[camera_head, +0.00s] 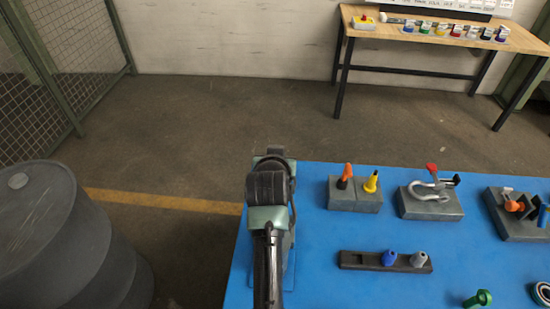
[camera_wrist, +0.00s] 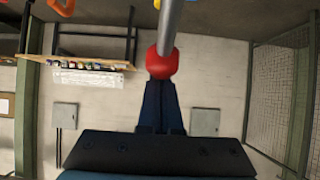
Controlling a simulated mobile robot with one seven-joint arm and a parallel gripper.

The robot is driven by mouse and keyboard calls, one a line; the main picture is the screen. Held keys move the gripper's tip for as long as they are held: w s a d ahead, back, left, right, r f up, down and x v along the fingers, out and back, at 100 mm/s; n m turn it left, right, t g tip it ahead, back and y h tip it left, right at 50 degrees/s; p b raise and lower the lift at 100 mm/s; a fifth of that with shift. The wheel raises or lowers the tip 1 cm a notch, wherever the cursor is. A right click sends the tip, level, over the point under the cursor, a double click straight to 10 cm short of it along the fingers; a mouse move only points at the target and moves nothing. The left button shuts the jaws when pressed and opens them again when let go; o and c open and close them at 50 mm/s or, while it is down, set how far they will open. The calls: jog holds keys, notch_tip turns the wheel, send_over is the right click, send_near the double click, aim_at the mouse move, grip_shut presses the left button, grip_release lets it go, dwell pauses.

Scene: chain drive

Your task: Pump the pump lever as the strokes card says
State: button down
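A red ball knob (camera_wrist: 162,62) on the end of a grey rod (camera_wrist: 170,25) shows in the wrist view; I take it for the pump lever. My gripper (camera_wrist: 160,84) has its two dark fingers together with no clear gap, and their tips meet the knob's lower side in the picture. Whether they touch it I cannot tell. In the head view my dark arm reaches over the left end of the blue table (camera_head: 325,232) and covers the knob and most of what stands there. I cannot make out a strokes card.
Right of my arm stand a grey block with orange and yellow handles (camera_head: 355,195), a block with a bent clamp (camera_head: 430,202) and a black strip with blue and grey knobs (camera_head: 385,262). A dark barrel (camera_head: 65,240) stands left. A wooden bench (camera_head: 445,36) is at the back.

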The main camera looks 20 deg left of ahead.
jog(key=b+v, duration=0.1)
jog(key=v, duration=0.7)
dwell(0.5)
jog(key=shift+s+a+r, duration=0.15)
jog(key=shift+s+a, duration=0.05)
jog(key=shift+s, duration=0.3)
jog(key=s+d+r+t+y, duration=0.1)
jog(key=s+d+r+t, duration=0.1)
jog(key=s, duration=0.3)
jog(key=shift+r+t, duration=0.6)
jog(key=shift+r, duration=0.1)
jog(key=shift+s+d, duration=0.1)
